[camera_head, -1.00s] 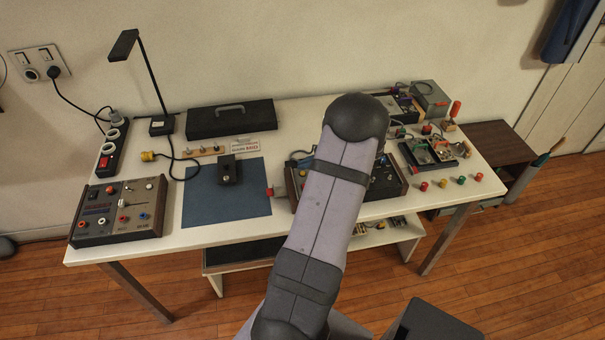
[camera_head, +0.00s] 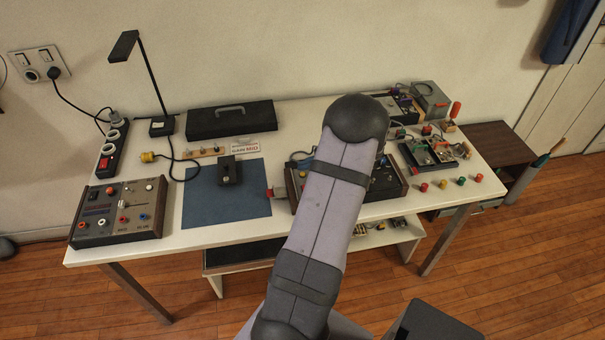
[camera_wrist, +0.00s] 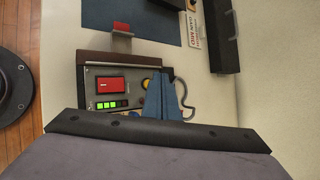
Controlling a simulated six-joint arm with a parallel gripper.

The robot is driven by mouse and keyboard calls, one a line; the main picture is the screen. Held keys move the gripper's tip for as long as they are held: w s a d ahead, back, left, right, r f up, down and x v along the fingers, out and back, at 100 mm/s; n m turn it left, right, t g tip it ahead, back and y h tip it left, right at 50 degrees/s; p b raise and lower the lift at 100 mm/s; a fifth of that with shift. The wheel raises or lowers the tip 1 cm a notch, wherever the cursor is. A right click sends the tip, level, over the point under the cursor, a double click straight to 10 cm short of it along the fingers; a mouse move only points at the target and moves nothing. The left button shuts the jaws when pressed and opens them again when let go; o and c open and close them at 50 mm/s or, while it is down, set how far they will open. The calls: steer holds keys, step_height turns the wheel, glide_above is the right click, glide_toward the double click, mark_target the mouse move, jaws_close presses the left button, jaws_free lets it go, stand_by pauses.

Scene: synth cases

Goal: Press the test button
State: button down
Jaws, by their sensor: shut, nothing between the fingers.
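A dark box with wooden side strips and a panel of controls (camera_head: 297,184) stands on the table, partly hidden behind my arm in the head view. In the wrist view its panel (camera_wrist: 92,73) carries a red rocker switch (camera_wrist: 112,84), a row of lit green lamps (camera_wrist: 113,104) and a yellow round part (camera_wrist: 145,84). I cannot read which control is the test button. My gripper (camera_wrist: 161,76) is shut and empty, over the right part of this panel. The fingers cover part of the panel there; I cannot tell whether they touch it. In the head view the gripper is hidden behind my arm.
Another control box (camera_head: 120,212) is at the table's left. A blue mat (camera_head: 205,205) bears a small black block (camera_head: 229,170). Behind are a black case (camera_head: 232,117) and a lamp (camera_head: 124,46). Trays and small coloured knobs (camera_head: 461,181) crowd the right side.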

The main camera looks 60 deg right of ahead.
steer(key=shift+f, duration=0.15)
stand_by(0.7)
steer(key=shift+f+b, duration=0.3)
steer(key=shift+b, duration=0.2)
steer(key=shift+f+b, duration=0.35)
steer(key=shift+b, duration=0.05)
stand_by(0.6)
stand_by(0.3)
steer(key=shift+r+p, duration=0.55)
steer(key=shift+r, duration=0.25)
steer(key=shift+r, duration=0.1)
steer(key=shift+r+p, duration=1.75)
steer(key=shift+r, duration=0.65)
